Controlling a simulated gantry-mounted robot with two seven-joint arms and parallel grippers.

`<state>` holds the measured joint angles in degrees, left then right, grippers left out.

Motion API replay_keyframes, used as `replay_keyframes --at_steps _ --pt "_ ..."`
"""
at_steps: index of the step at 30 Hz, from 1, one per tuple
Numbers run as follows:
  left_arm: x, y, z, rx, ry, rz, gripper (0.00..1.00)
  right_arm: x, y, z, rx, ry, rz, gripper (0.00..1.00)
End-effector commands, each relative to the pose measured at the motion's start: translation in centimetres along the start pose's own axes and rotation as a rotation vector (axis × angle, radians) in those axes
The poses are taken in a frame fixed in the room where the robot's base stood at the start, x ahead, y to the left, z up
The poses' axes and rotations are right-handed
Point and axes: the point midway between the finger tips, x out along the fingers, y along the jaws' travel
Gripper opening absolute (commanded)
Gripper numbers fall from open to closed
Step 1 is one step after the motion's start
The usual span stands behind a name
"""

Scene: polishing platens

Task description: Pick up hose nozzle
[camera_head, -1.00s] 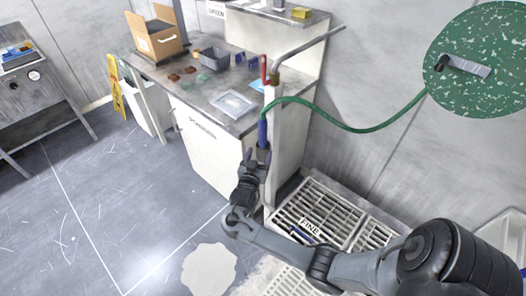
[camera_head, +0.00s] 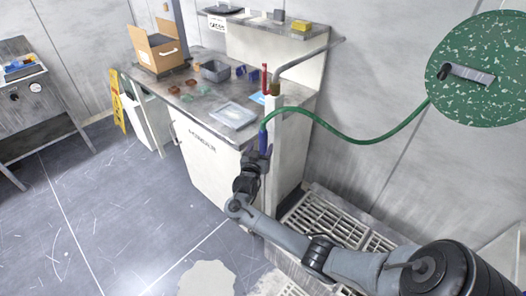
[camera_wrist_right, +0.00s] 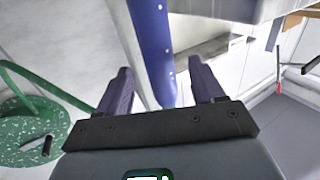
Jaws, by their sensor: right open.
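The hose nozzle (camera_head: 263,142) is a blue, upright piece at the end of the green hose (camera_head: 345,136), in front of a pale post at the cabinet corner. My right gripper (camera_head: 258,157) is at its lower end. In the right wrist view the blue nozzle (camera_wrist_right: 152,45) runs between the two dark fingers of my right gripper (camera_wrist_right: 160,78). The fingers stand apart with gaps on both sides of it. My left gripper is not in view.
A workbench (camera_head: 192,98) holds a cardboard box (camera_head: 157,50), a grey bin (camera_head: 215,71) and a clear tray (camera_head: 233,115). A red handle (camera_head: 264,78) and a grey pipe (camera_head: 310,55) are above the nozzle. Floor grating (camera_head: 325,218) lies right of the post.

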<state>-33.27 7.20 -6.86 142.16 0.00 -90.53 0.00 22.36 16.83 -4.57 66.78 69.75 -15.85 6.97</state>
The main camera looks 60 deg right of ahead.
Motion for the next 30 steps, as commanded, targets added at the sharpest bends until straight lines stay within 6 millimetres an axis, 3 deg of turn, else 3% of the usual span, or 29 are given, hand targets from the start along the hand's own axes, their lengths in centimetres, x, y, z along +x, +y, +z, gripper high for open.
replay_keyframes --at_steps 6,14,27,30 --pt "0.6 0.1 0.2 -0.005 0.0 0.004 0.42 1.9 0.0 0.1 0.0 0.0 -0.001 0.68" --pt "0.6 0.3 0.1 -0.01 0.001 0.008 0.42 2.1 0.0 0.1 0.001 -0.001 -0.001 0.68" --pt "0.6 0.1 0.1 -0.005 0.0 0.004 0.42 2.1 0.0 0.1 0.0 -0.002 -0.001 0.02" --pt "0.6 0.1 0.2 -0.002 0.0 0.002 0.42 2.1 0.0 0.0 0.001 0.0 -0.001 0.0"
